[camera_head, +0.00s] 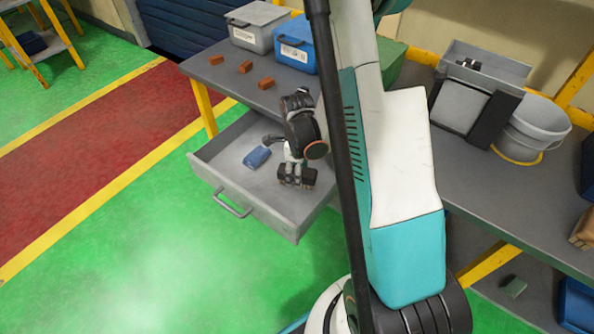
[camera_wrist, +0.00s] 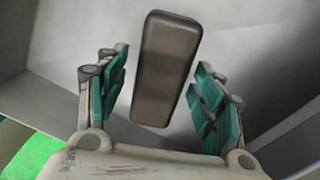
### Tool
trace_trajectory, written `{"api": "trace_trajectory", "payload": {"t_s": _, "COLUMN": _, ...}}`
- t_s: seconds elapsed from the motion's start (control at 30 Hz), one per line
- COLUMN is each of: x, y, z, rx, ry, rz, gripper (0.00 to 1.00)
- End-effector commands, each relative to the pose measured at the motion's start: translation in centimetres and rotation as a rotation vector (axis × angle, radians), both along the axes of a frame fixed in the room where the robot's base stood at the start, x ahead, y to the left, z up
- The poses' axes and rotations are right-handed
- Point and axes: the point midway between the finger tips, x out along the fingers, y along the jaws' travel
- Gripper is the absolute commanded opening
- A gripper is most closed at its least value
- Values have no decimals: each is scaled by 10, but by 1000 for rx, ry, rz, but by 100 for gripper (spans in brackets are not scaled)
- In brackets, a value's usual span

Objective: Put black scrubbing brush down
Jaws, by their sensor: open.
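My gripper (camera_wrist: 162,88) is open in the wrist view, with one teal-padded finger on each side of the black scrubbing brush (camera_wrist: 165,70). The brush shows as a long dark block with rounded corners. Clear gaps separate it from both fingers. In the head view my gripper (camera_head: 295,167) reaches down into the open grey drawer (camera_head: 222,172), near its right side. The dark brush is at the gripper's lower end there and is partly covered by it. Whether the brush rests fully on the drawer floor is hard to tell.
A blue item (camera_head: 257,157) lies in the drawer, left of my gripper. Several orange-brown blocks (camera_head: 246,67) stand on the grey worktop above. A grey bin (camera_head: 258,27) and a blue bin (camera_head: 292,43) stand at the back. The drawer's front left has free room.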

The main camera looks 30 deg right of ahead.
Motion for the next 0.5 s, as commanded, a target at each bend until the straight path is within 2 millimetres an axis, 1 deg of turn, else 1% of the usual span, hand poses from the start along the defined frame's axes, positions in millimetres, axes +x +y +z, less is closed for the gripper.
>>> {"api": "trace_trajectory", "payload": {"t_s": 0.17, "x": 0, "y": 0, "z": 28, "rx": 0, "ry": 0, "rz": 0, "gripper": 61}}
{"api": "trace_trajectory", "payload": {"t_s": 0.4, "x": 0, "y": 0, "z": 80, "rx": 0, "ry": 0, "rz": 0, "gripper": 61}}
{"api": "trace_trajectory", "payload": {"t_s": 0.5, "x": 0, "y": 0, "z": 97, "rx": 0, "ry": 0, "rz": 0, "gripper": 61}}
